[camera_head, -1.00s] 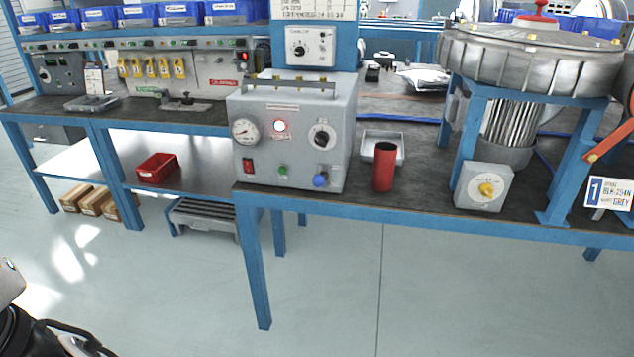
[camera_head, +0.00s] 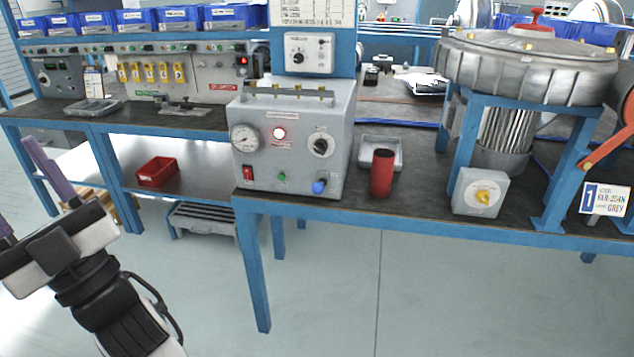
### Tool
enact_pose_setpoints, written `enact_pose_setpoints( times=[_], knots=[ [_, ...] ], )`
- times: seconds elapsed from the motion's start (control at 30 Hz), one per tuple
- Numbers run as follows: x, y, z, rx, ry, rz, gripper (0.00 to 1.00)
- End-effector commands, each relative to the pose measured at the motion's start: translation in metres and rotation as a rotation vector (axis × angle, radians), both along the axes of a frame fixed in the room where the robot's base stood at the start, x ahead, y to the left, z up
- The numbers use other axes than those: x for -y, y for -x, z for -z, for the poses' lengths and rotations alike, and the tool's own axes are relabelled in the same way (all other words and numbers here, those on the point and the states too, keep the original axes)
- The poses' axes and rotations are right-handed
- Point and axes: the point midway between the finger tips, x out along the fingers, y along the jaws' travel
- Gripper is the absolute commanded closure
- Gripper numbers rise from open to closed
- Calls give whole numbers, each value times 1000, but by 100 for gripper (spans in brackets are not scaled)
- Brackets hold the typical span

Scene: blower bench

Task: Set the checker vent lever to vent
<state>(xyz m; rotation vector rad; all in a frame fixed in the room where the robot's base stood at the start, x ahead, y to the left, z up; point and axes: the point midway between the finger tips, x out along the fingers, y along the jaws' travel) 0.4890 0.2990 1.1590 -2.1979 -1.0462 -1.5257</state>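The checker is a grey box (camera_head: 290,165) on the front edge of the bench. My gripper (camera_head: 14,182) is at the far left, well away from the checker. Its two purple fingers are spread, with nothing seen between them; one is partly cut off by the picture edge.
A red cylinder (camera_head: 382,173) and a grey tray (camera_head: 372,143) stand right of the checker. Farther right are a grey box with a yellow knob (camera_head: 482,196) and a large blower (camera_head: 525,70) on a blue stand. The floor (camera_head: 330,290) before the bench is clear.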

Motion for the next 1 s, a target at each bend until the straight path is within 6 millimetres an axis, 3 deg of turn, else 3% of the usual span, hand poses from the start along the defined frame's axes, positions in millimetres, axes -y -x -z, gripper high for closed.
enact_pose_setpoints(
  times=[0.03, 0.1, 0.2, 0.33, 0.4, 0.5, 0.6, 0.77, 1.0],
  knots=[
    [11, -55, 12, -97, 64, 112, 51],
    [33, -118, 41, -228, 142, 244, 51],
    [83, -196, 93, -423, 239, 419, 51],
    [169, -264, 171, -687, 332, 607, 51],
    [214, -283, 210, -814, 362, 680, 51],
    [264, -293, 256, -959, 390, 751, 51],
    [295, -294, 285, -1049, 402, 788, 51],
    [310, -297, 301, -1098, 409, 804, 51],
    [307, -333, 298, -1092, 410, 804, 51]
  ],
)
